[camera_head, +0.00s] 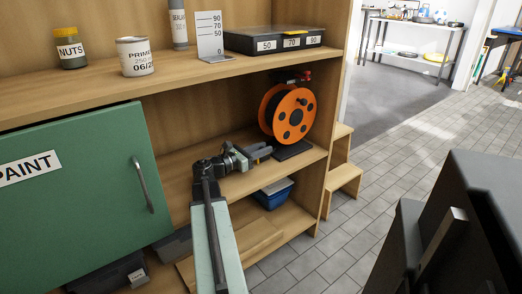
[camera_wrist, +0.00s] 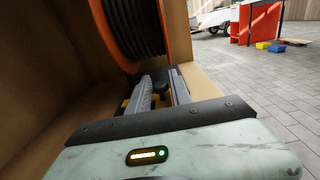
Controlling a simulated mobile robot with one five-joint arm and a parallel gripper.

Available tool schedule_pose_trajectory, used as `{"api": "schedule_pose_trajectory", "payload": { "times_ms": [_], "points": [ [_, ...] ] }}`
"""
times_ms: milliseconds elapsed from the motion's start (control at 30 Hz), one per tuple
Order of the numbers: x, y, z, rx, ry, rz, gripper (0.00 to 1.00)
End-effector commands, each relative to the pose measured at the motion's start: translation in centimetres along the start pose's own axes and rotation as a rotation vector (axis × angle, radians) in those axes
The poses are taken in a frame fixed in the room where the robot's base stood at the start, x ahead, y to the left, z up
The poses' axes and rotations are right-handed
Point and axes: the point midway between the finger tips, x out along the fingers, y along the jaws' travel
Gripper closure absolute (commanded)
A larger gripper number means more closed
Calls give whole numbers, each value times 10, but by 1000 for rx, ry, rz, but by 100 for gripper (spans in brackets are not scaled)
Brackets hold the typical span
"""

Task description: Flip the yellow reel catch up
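The orange cable reel (camera_head: 299,122) stands on a black base (camera_head: 292,151) on the middle shelf. In the wrist view its orange rim and dark wound cable (camera_wrist: 135,28) fill the top, above my fingers. Small yellow parts (camera_wrist: 158,103) show low between and beside my fingers; they may belong to the catch, but its shape and position are mostly hidden. My gripper (camera_head: 264,150) reaches in low at the front left of the reel. In the wrist view its two fingers (camera_wrist: 164,84) are apart, with a dark round knob between or beyond them. Contact with the catch cannot be told.
The shelf's right side panel (camera_head: 333,120) stands close beside the reel. The upper shelf holds a black case (camera_head: 274,40) above it. A green PAINT door (camera_head: 90,175) is to the left. A blue bin (camera_head: 273,194) sits below.

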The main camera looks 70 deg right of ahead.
Motion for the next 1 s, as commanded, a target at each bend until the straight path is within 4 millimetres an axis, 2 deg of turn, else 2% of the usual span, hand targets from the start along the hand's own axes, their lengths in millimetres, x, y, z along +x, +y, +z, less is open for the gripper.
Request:
{"api": "schedule_pose_trajectory", "payload": {
  "times_ms": [33, 67, 1000],
  "points": [
    [0, 0, 0, 0, 0, 0, 92],
    [0, 0, 0, 0, 0, 0, 100],
    [-3, 3, 0, 1, 0, 9, 100]
  ]
}}
